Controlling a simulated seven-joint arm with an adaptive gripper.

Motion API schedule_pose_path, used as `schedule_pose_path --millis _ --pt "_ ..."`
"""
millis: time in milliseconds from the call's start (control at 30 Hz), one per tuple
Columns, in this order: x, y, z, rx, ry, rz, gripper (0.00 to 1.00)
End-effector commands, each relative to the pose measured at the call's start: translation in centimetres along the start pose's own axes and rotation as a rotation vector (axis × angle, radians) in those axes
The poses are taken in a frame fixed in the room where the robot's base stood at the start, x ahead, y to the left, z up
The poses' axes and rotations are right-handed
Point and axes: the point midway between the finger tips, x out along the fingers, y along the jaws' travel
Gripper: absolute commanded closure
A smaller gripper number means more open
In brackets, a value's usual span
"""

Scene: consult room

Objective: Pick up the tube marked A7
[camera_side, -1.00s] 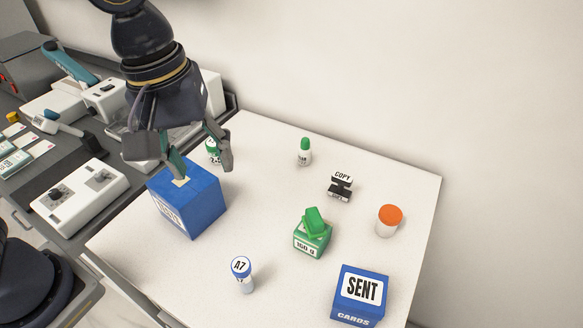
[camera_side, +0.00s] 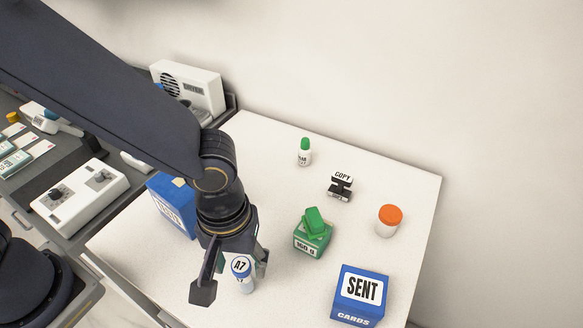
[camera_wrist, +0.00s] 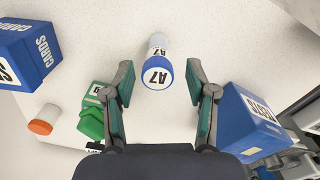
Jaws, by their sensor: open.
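The tube marked A7 (camera_side: 242,270) stands upright on the white table, with a blue cap and a white label. In the wrist view its blue cap (camera_wrist: 157,73) shows between and slightly beyond the fingertips, with the pale tube body behind it. My gripper (camera_side: 228,280) is open beside the tube in the side view, one finger to the left of it and the other at its upper right. In the wrist view my gripper (camera_wrist: 159,75) has its fingers on either side of the cap, with a gap on both sides. I cannot tell the gripper's exact height over the tube.
A blue box (camera_side: 168,205) is partly hidden behind my arm. A green 150 g block (camera_side: 311,242), a blue SENT cards box (camera_side: 362,292), an orange-capped jar (camera_side: 389,221), a COPY stamp (camera_side: 340,186) and a green-capped bottle (camera_side: 304,153) stand on the table (camera_side: 270,140).

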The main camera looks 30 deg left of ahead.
Motion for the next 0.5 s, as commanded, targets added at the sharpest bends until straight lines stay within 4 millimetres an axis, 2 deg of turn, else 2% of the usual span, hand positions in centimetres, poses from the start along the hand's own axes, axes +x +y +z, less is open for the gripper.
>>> schedule_pose_path --millis 267,500 --pt "4.2 0.1 -0.1 0.000 -0.001 -0.006 0.43" --pt "4.9 0.2 -0.1 -0.001 0.000 -0.001 0.43"
